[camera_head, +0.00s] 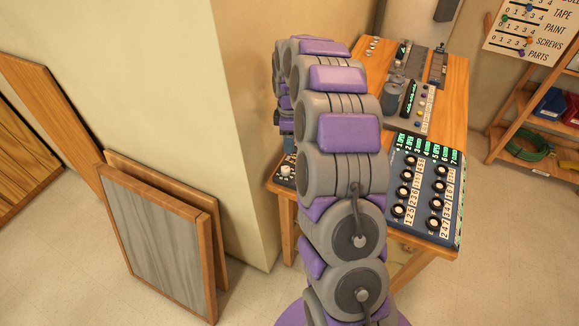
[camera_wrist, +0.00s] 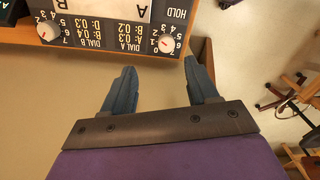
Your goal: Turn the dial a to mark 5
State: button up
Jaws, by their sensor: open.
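The dial panel (camera_wrist: 104,43) appears upside down at the top of the wrist view, with printed numbers and readout text. Two pale round dials with red marks show on it. The right one, dial a (camera_wrist: 167,44), sits on the side of the letter A; the other is dial b (camera_wrist: 48,31). Dial a's exact setting is too small to tell. My gripper (camera_wrist: 162,72) is open and empty, its fingertips just below dial a in the picture, apart from it. In the head view, my arm hides the gripper; part of a dark panel (camera_head: 286,174) shows left of it.
The wooden table (camera_head: 455,85) also holds a panel with several dark knobs (camera_head: 425,195) and other devices farther back. Framed boards (camera_head: 160,245) lean by the wall corner (camera_head: 240,130) at left. A shelf (camera_head: 530,120) stands at right. Floor at right is clear.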

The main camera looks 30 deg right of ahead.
jog(key=b, duration=0.1)
send_over(286, 168)
jog(key=a, duration=0.2)
notch_tip(286, 168, down, 7)
jog(key=shift+r, duration=0.15)
jog(key=d+f, duration=0.2)
jog(key=f, duration=0.1)
jog(key=d+f+b, duration=0.1)
jog(key=f, duration=0.1)
jog(key=shift+d, duration=0.1)
jog(key=shift+f, duration=0.25)
jog(key=shift+a+r, duration=0.1)
jog(key=shift+a, duration=1.25)
jog(key=shift+c, duration=0.7)
jog(key=shift+d, duration=1.05)
jog(key=c, duration=0.5)
jog(key=shift+s, duration=0.1)
jog(key=shift+c, duration=0.5)
jog(key=shift+a, duration=0.4)
jog(key=c, duration=0.3)
